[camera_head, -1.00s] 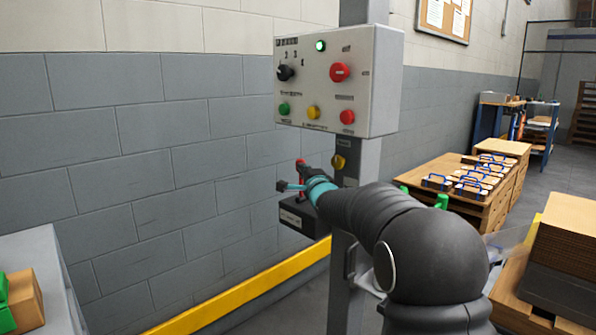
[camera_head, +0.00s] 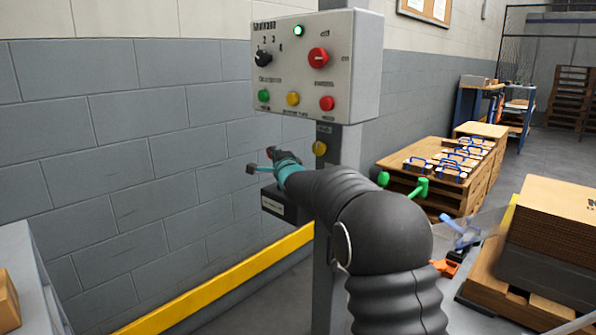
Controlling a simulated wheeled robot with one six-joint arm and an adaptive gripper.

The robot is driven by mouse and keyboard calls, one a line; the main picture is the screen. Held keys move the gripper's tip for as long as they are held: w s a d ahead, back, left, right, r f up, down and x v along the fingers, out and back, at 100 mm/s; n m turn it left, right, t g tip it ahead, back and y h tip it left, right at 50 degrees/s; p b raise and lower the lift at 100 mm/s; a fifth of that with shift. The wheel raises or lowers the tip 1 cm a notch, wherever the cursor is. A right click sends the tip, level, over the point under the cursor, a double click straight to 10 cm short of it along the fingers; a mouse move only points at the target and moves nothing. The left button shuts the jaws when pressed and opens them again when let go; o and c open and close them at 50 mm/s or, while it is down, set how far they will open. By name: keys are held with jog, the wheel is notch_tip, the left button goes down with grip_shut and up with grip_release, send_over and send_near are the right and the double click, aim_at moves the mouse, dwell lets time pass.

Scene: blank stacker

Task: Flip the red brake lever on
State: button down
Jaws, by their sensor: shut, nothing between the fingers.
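The red tip of the brake lever (camera_head: 271,151) shows just above and behind my gripper. Its dark base box (camera_head: 276,205) with a pale label is mounted low on the grey post, under the control panel. My gripper (camera_head: 252,169) is shut and empty, reaching left in front of the lever. The wrist has a teal band. My gripper and arm hide most of the lever, so its position, and whether the fingers touch it, cannot be told.
The control panel (camera_head: 302,65) with knobs, buttons and a lit green lamp hangs above on the post. A yellow rail (camera_head: 215,285) runs along the block wall. A cabinet (camera_head: 32,275) stands at left.

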jog(key=shift+s+a+r, duration=0.1)
jog(key=shift+s+a, duration=0.05)
jog(key=shift+a, duration=0.05)
jog(key=s+d+r, duration=0.1)
jog(key=s+r, duration=0.1)
jog(key=s, duration=0.4)
jog(key=s+d+r+b, duration=0.1)
jog(key=s+d+r, duration=0.1)
jog(key=s, duration=0.4)
jog(key=shift+s+d+r+b, duration=0.25)
jog(key=shift+s+d+b, duration=0.05)
